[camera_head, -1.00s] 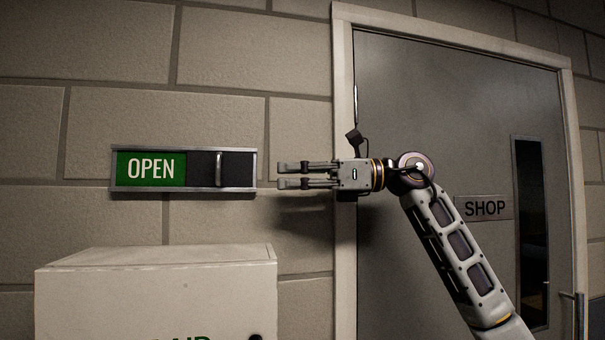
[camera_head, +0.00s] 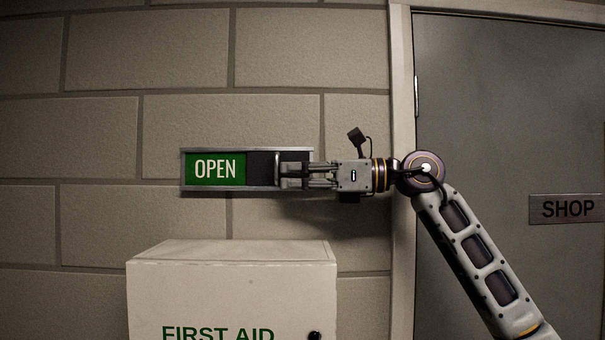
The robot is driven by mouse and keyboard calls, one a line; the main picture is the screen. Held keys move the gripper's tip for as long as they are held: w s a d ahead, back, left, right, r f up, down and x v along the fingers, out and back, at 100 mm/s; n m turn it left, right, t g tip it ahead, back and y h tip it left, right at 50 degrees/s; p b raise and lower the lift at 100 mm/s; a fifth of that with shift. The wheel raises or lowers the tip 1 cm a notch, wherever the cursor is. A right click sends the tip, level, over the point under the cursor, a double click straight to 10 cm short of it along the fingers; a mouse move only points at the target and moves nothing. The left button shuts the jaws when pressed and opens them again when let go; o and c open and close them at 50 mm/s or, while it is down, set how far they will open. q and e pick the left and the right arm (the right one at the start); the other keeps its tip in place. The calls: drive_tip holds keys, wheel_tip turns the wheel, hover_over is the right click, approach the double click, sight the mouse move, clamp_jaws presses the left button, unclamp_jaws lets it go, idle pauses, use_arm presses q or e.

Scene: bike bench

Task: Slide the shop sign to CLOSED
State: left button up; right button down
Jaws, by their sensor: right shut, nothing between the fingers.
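The shop sign (camera_head: 262,168) is a long metal frame on the brick wall. Its left part shows a green panel reading OPEN (camera_head: 215,168); the rest is a dark slider panel. A pale vertical handle (camera_head: 277,168) stands on the dark panel, right of the middle. My right gripper (camera_head: 287,170) comes in from the right, in front of the sign's right end. Its fingers are shut and empty, with the tips just right of the handle; I cannot tell whether they touch it. My left gripper is not in view.
A white first aid box (camera_head: 232,290) is on the wall below the sign, with a gap between them. A grey door (camera_head: 480,100) with a SHOP plate (camera_head: 567,208) and a pale frame (camera_head: 401,80) is on the right. The wall left of the sign is clear.

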idle(0.3)
drive_tip(key=a+p, duration=0.1)
drive_tip(key=a, duration=1.2)
drive_tip(key=shift+a, duration=0.4)
drive_tip(key=shift+d, duration=0.15)
drive_tip(key=s+d+b, duration=0.2)
drive_tip(key=d+b, duration=0.1)
drive_tip(key=d, duration=1)
drive_tip(key=shift+s+d, duration=0.15)
drive_tip(key=shift+s, duration=0.15)
drive_tip(key=shift+s, duration=0.1)
